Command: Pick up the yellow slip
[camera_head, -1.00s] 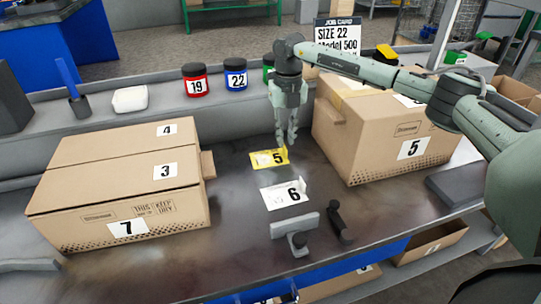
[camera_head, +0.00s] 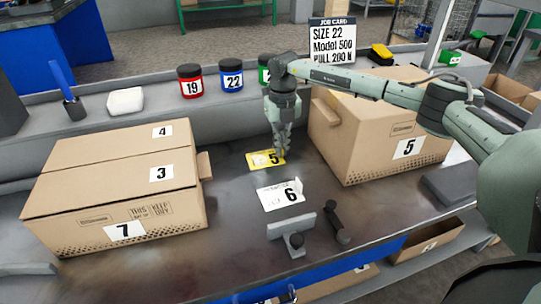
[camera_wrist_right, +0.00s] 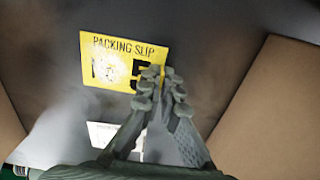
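The yellow slip (camera_head: 264,159), marked 5, lies on the grey bench between the cardboard boxes. In the right wrist view the slip (camera_wrist_right: 108,66) reads "PACKING SLIP", with part of its number hidden by my fingers. My right gripper (camera_head: 281,154) points down at the slip's right edge. In the wrist view its fingertips (camera_wrist_right: 162,74) are drawn close together, with a sliver of yellow between them, and look shut on that edge. The slip still appears to rest on the bench. My left gripper is not in view.
A white slip (camera_head: 277,197) marked 6 lies just in front, with a grey tool (camera_head: 290,235) and a black handle (camera_head: 335,222) nearer. Cardboard boxes stand left (camera_head: 75,208) and right (camera_head: 365,145). Red (camera_head: 191,80) and blue (camera_head: 230,78) jars stand behind.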

